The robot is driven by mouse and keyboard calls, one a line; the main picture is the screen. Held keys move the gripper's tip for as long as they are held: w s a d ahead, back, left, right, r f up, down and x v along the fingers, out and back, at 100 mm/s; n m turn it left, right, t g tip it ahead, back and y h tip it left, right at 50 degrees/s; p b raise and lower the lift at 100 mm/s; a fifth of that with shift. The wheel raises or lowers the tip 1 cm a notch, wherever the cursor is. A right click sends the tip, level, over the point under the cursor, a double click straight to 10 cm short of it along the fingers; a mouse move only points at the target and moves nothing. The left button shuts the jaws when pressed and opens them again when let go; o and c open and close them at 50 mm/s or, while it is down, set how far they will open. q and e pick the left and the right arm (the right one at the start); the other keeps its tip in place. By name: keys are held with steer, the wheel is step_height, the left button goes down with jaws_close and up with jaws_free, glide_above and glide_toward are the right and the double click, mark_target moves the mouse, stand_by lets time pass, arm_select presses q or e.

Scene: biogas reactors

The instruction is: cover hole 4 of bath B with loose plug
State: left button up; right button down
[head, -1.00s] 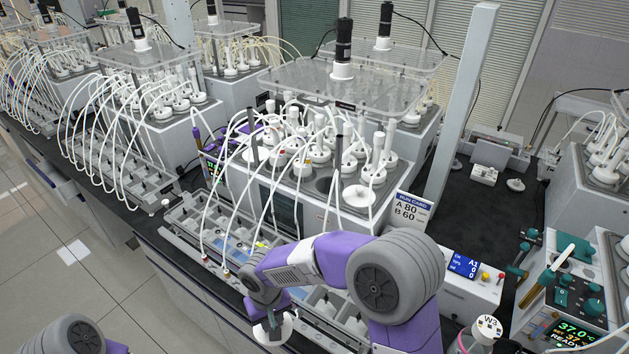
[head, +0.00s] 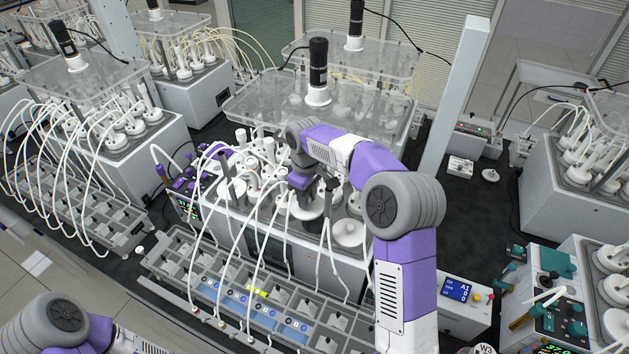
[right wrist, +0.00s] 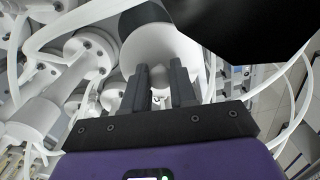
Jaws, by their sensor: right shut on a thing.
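My right gripper (head: 303,190) reaches in over the near bath (head: 290,235), whose lid is raised above it. It is shut on the loose plug (head: 307,210), a white disc that also shows beyond the fingers in the right wrist view (right wrist: 160,48). The plug is over the bath's top, among the white-capped bottles; I cannot tell whether it touches the top. The gripper and plug hide the hole under them, and no hole number is readable. My left gripper is out of view; only part of the left arm shows at the lower left.
Another white disc (head: 348,233) lies on the bath top just right of the plug. Thin white tubes run from the bottles down to the front tray (head: 170,265). The clear lid (head: 318,112) with its black motor stands behind, and a grey post (head: 455,100) rises at the right.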

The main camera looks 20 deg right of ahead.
mark_target(317, 203)
steer(key=shift+s+d+f, duration=0.25)
steer(key=shift+d+f, duration=0.1)
steer(key=shift+d, duration=0.2)
steer(key=shift+s+d+f, duration=0.25)
steer(key=shift+d+f, duration=0.05)
steer(key=shift+d, duration=0.25)
steer(key=shift+d+f, duration=0.15)
steer(key=shift+d, duration=0.1)
steer(key=shift+w+d+f, duration=0.1)
steer(key=shift+w+f, duration=0.15)
steer(key=shift+f, duration=0.1)
steer(key=shift+s+f+b, duration=0.15)
steer(key=shift+f+b, duration=0.4)
steer(key=shift+b, duration=0.15)
step_height(317, 203, down, 3)
steer(key=shift+b, duration=1.25)
steer(key=shift+f, duration=0.5)
steer(key=c, duration=0.8)
jaws_free()
